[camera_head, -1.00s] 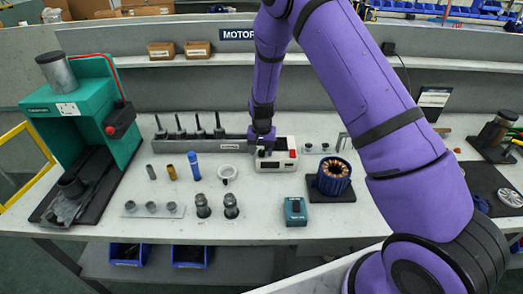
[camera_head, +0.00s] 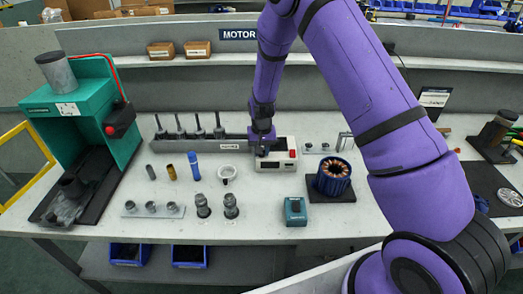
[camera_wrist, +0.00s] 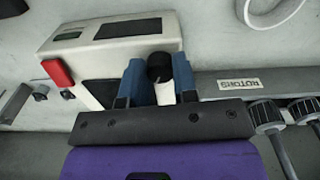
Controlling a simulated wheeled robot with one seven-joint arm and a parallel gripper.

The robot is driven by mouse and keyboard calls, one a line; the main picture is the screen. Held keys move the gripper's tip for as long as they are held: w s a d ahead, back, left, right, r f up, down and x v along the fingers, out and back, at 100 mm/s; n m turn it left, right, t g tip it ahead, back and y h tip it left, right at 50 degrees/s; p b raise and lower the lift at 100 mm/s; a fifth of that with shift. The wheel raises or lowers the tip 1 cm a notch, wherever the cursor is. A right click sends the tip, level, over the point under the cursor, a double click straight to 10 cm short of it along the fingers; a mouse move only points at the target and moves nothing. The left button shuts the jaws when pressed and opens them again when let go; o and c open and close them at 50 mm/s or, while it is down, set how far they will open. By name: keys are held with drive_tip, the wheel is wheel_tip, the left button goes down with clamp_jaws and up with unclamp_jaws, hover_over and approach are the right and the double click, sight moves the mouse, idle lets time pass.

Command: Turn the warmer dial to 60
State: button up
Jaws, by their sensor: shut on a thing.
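The warmer (camera_head: 283,158) is a white box with dark panels on its face and a red button. It stands on the bench in the middle of the head view, and it also fills the upper left of the wrist view (camera_wrist: 160,22). Its dial (camera_wrist: 159,66) is a small black knob, seen between the two blue fingers of my gripper (camera_wrist: 159,82). The fingers are closed around the dial. In the head view my gripper (camera_head: 262,149) is over the left end of the warmer and hides the dial. The dial's marking and setting cannot be read.
A grey rotor rack (camera_head: 200,146) with upright shafts adjoins the warmer's left side. A white ring-shaped part (camera_head: 227,173) lies in front, left of the warmer. A stator (camera_head: 333,176) on a black pad stands to the right. A teal box (camera_head: 295,211) is nearer the front.

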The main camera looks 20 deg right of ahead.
drive_tip(key=n, duration=0.6)
drive_tip(key=shift+n, duration=0.3)
drive_tip(key=n, duration=0.5)
idle(0.4)
drive_tip(key=o, duration=0.9)
drive_tip(key=shift+o, duration=0.2)
drive_tip(key=shift+r, duration=0.15)
wheel_tip(320, 180, up, 11)
drive_tip(key=shift+f, duration=0.2)
